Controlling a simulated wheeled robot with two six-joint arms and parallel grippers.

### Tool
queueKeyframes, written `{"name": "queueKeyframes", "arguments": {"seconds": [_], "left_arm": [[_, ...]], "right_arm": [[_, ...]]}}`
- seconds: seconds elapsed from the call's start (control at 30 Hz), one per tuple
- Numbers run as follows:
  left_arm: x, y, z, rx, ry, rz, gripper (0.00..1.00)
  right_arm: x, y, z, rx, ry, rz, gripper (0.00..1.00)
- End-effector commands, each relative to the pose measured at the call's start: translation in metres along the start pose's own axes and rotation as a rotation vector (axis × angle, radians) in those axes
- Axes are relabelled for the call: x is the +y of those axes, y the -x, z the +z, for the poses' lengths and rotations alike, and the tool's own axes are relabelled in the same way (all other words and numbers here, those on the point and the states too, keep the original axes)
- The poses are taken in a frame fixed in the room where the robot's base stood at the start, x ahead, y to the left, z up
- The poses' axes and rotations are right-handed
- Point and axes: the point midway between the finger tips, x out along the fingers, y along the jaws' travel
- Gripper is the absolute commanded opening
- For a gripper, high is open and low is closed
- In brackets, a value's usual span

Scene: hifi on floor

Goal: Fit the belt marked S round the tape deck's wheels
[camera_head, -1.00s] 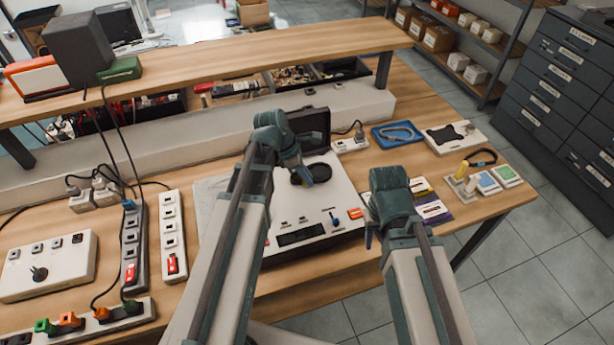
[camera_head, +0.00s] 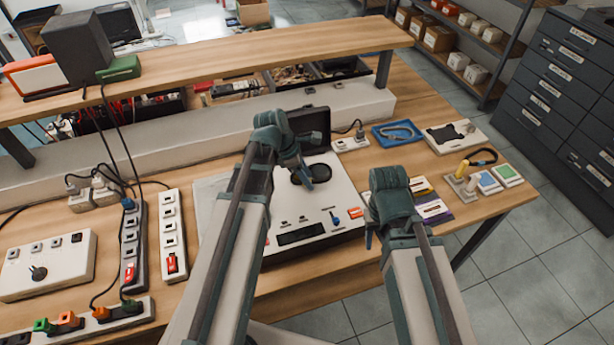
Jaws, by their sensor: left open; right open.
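The tape deck (camera_head: 335,193) is a pale grey unit in the middle of the bench, with its dark lid (camera_head: 310,124) raised at the back. A black round wheel area (camera_head: 319,171) shows on its top. My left gripper (camera_head: 305,181) is open just above that area and partly covers it. My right gripper (camera_head: 369,240) is open by the deck's front right corner, in front of the small cards. A blue tray (camera_head: 398,133) right of the deck holds a looped belt. I cannot read any S mark.
Several small coloured blocks (camera_head: 489,180) and a purple card (camera_head: 434,210) lie to the right. A white panel (camera_head: 455,136) lies behind them. Power strips (camera_head: 172,235) and a switch box (camera_head: 48,262) fill the left. A raised shelf (camera_head: 230,65) spans the back.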

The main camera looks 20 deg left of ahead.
Motion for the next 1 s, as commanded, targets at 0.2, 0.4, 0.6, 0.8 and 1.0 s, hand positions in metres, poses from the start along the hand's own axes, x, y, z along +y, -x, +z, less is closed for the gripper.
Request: {"name": "queueKeyframes", "arguments": {"seconds": [0.2, 0.4, 0.6, 0.8, 1.0], "left_arm": [[0.0, 0.013, 0.001, 0.0, 0.001, 0.001, 0.5], [0.0, 0.047, 0.003, 0.0, 0.002, 0.001, 0.5], [0.0, 0.081, 0.003, 0.0, 0.002, 0.001, 0.5], [0.0, 0.111, 0.002, 0.0, 0.001, 0.0, 0.5], [0.0, 0.131, 0.002, 0.0, 0.001, 0.0, 0.5]], "right_arm": [[0.001, 0.013, 0.001, 0.0, 0.0, 0.0, 0.5], [0.004, 0.044, 0.003, 0.0, 0.0, 0.0, 0.5], [0.007, 0.075, 0.004, 0.0, 0.0, 0.0, 0.5], [0.01, 0.103, 0.006, 0.0, 0.001, 0.0, 0.5], [0.011, 0.12, 0.007, 0.0, 0.002, 0.0, 0.5]]}}
